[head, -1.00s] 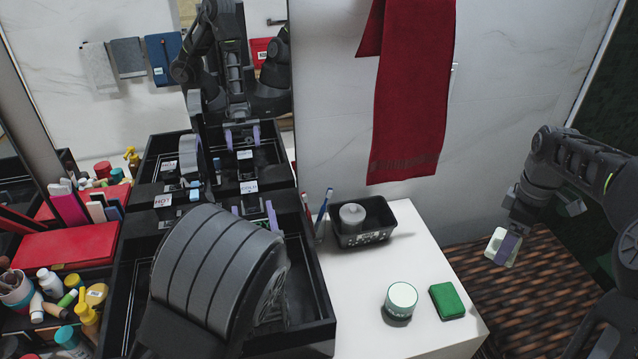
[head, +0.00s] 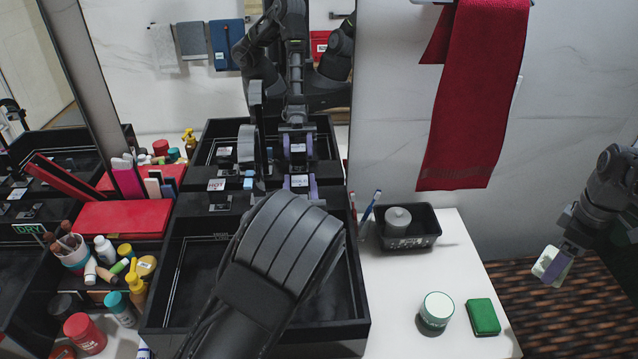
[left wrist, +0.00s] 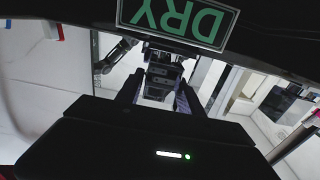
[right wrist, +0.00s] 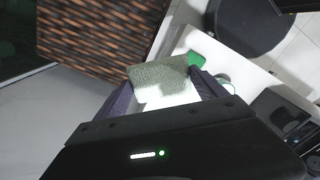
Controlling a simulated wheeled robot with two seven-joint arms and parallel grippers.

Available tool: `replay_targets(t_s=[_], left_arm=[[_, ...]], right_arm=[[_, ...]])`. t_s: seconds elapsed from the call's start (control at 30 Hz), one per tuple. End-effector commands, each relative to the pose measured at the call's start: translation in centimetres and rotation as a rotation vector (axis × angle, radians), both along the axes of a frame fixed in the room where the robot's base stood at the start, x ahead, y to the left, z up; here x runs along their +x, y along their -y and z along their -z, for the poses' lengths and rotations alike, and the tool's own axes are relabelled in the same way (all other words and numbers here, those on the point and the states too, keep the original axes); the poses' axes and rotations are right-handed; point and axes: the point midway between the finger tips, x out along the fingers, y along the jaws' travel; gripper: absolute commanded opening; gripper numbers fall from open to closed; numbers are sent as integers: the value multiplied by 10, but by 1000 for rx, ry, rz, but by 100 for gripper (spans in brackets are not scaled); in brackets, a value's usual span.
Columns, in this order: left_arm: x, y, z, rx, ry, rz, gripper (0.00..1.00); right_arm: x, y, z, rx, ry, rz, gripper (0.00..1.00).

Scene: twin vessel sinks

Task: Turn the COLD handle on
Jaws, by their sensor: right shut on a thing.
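The COLD handle (head: 299,182) shows its white label at the far side of the near sink, partly hidden by my left arm. My left gripper (head: 301,191) is open, with its purple fingers on either side of that label; I cannot tell if they touch it. In the left wrist view the open fingers (left wrist: 158,98) show, with dark tap parts beyond them. The HOT handle (head: 217,187) stands further left. My right gripper (head: 561,268) is shut on a pale green-and-white sponge-like block (head: 550,261), off to the right; the block (right wrist: 160,78) also shows in the right wrist view.
The black near sink (head: 360,318) lies under my left forearm. Bottles and a red box (head: 125,219) crowd the left.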

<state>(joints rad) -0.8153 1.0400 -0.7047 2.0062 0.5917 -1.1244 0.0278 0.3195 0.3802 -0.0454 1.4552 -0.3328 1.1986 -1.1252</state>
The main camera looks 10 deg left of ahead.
Motion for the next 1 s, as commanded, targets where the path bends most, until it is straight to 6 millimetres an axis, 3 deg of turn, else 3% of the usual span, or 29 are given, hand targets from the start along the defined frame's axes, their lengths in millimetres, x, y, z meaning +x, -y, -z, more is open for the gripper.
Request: replay_targets(t_s=[0.5, 0.73, 1.0], left_arm=[[0, 0, 0, 0, 0, 0, 1], [0, 1, 1, -1, 3, -15, 0], [2, 2, 2, -3, 11, -191, 0]], right_arm=[[0, 0, 0, 0, 0, 0, 48], [0, 0, 4, 0, 0, 0, 48], [0, 0, 28, 0, 0, 0, 48]])
